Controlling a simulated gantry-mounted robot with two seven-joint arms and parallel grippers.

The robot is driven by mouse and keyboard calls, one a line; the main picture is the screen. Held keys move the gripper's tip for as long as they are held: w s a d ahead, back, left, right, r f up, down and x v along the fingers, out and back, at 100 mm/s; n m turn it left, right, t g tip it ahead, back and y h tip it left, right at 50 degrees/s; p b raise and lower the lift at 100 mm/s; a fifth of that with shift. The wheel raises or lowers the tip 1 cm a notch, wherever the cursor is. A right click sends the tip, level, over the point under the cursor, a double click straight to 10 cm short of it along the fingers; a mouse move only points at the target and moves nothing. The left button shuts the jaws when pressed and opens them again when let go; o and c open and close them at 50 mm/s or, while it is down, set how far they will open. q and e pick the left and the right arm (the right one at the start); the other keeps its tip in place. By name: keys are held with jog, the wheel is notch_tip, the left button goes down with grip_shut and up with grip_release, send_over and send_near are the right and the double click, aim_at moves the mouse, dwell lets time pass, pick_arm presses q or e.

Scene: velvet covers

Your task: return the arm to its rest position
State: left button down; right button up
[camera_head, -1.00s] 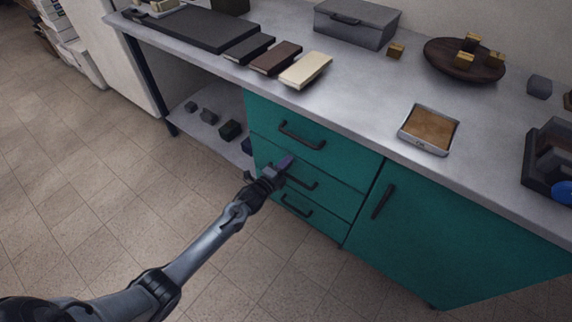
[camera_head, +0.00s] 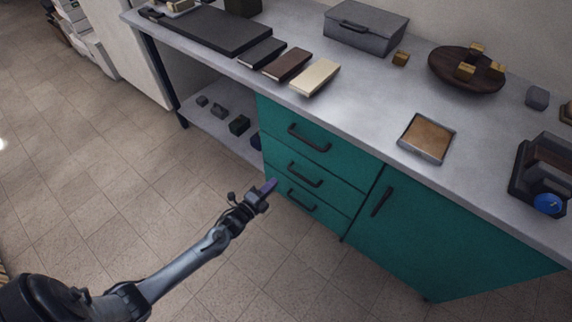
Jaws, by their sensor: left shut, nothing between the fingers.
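My left gripper (camera_head: 267,188) comes in from the lower left. It is shut and empty, with its purple fingertips in front of the left edge of the teal drawers (camera_head: 318,148). In the picture it lies left of the middle drawer handle (camera_head: 304,175); whether it touches the drawer front I cannot tell. All three drawers look shut. My right gripper is not in view.
The grey worktop (camera_head: 370,105) holds several books, a grey case (camera_head: 365,25), a round wooden tray (camera_head: 440,70) with gold cubes, and a metal-framed square tray (camera_head: 427,137). A lower shelf (camera_head: 215,128) holds small dark blocks. The tiled floor (camera_head: 100,190) at left is clear.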

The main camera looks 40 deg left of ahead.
pick_arm(q)
jog(key=s+d+r+n+g+p, duration=0.2)
jog(key=s+d+r+p, duration=0.2)
jog(key=r+p, duration=0.3)
jog(key=s+d+r+n+g+p, duration=0.2)
jog(key=s+d+r+n+p, duration=0.15)
jog(key=d+r+p, duration=0.35)
jog(key=s+d+r+n+g+p, duration=0.1)
jog(key=s+d+r+g+p, duration=0.1)
jog(key=s+r+p, duration=0.5)
jog(key=s+r+n+g+b, duration=0.1)
jog(key=s+r+n+g, duration=0.75)
jog(key=s+n, duration=0.2)
notch_tip(320, 180, up, 38)
jog(key=p, duration=3.8)
jog(key=shift+s+d+m, duration=0.25)
jog(key=shift+d+m, duration=0.15)
